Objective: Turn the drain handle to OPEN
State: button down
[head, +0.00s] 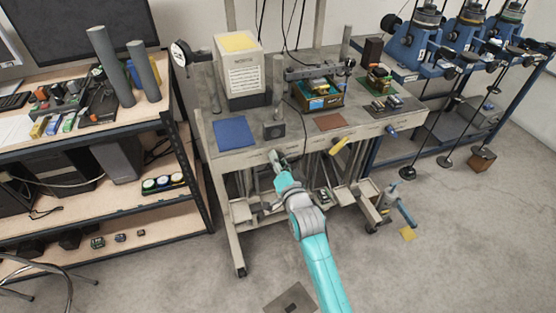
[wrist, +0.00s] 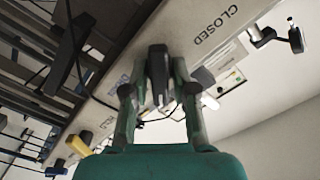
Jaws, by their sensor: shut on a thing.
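My gripper (head: 278,163) is at the front edge of the bench, below the dark block. In the wrist view my gripper (wrist: 158,92) has its two fingers on either side of a dark grey handle (wrist: 157,62), and it is shut on it. The handle sticks out from the pale front rail (wrist: 130,50). The word CLOSED (wrist: 217,25) is printed on the rail beside it.
A yellow handle (head: 340,146) and a blue handle (head: 391,130) sit farther right on the same bench edge. A shelf unit (head: 185,135) stands close on the left. A floor-level blue-handled fixture (head: 402,205) is at right. Open floor lies in front.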

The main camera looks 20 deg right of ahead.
jog(key=c, duration=1.1)
grip_release()
jog(key=s, duration=1.2)
jog(key=shift+s+f, duration=0.1)
jog(key=s+f+n+g, duration=0.1)
jog(key=s+f+n, duration=0.15)
jog(key=s, duration=0.85)
jog(key=s+f+n+g, duration=0.15)
jog(key=s+f, duration=0.25)
jog(key=s, duration=0.8)
jog(key=s+r+n, duration=0.1)
jog(key=s, duration=0.5)
jog(key=s+r+n, duration=0.2)
jog(key=s, duration=0.4)
jog(key=s+r+n, duration=0.2)
jog(key=s, duration=0.4)
jog(key=shift+s+a+g, duration=0.25)
jog(key=shift+g, duration=0.1)
